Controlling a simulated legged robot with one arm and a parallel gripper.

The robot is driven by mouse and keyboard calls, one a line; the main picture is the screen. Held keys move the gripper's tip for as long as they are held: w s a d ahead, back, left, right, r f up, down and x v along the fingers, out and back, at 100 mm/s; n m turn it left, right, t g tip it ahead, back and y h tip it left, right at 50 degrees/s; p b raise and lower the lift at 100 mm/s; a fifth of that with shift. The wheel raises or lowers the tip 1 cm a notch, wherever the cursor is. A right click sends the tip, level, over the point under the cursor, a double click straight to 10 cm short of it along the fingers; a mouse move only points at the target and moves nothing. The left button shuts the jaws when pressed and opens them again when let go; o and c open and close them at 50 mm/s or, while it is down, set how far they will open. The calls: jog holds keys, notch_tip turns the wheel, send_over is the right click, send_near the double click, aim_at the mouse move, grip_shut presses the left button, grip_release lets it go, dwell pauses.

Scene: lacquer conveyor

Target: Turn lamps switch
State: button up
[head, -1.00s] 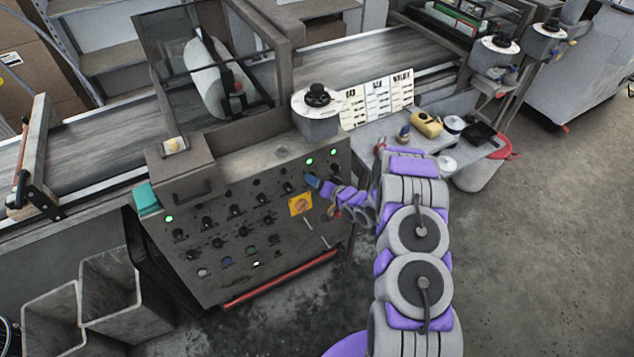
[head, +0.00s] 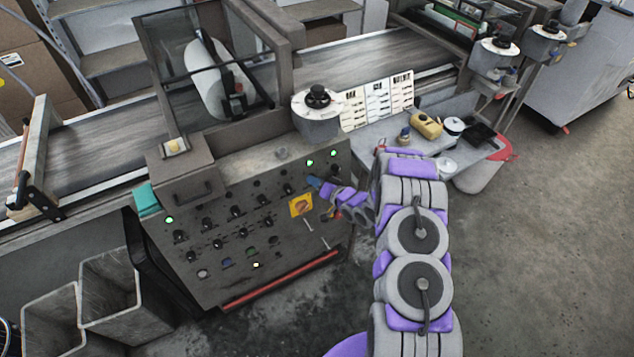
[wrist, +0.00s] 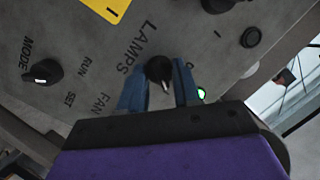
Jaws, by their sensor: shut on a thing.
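The lamps switch (wrist: 158,69) is a small round black knob with a white pointer mark. It sits beside the printed word LAMPS on the grey control panel (head: 215,270). My gripper (wrist: 160,74) has one blue finger on each side of the knob and is shut on it. In the head view my gripper (head: 314,182) is at the upper right of the panel, and its fingers hide the knob there. The white pointer faces toward the gripper body in the wrist view. A lit green lamp (wrist: 201,93) shows just right of the fingers.
A MODE knob (wrist: 42,73) is left of the switch in the wrist view. A yellow plate (head: 300,204) with a rotary switch lies just below my gripper. A red bar (head: 280,280) runs along the panel's lower edge. A side table (head: 385,130) stands to the right.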

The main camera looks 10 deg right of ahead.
jog(key=shift+n, duration=0.3)
jog(key=shift+a+n+h+p, duration=0.1)
jog(key=shift+n+h+p, duration=0.5)
jog(key=shift+n, duration=1.75)
jog(key=shift+a+n+h+p, duration=0.15)
jog(key=shift+n+h, duration=0.75)
jog(key=shift+n, duration=1.45)
jog(key=shift+d, duration=0.1)
jog(key=o, duration=1)
jog(key=shift+r, duration=0.1)
jog(key=shift+o, duration=0.2)
jog(key=p+v, duration=0.2)
jog(key=v, duration=1.5)
jog(key=shift+p, duration=0.35)
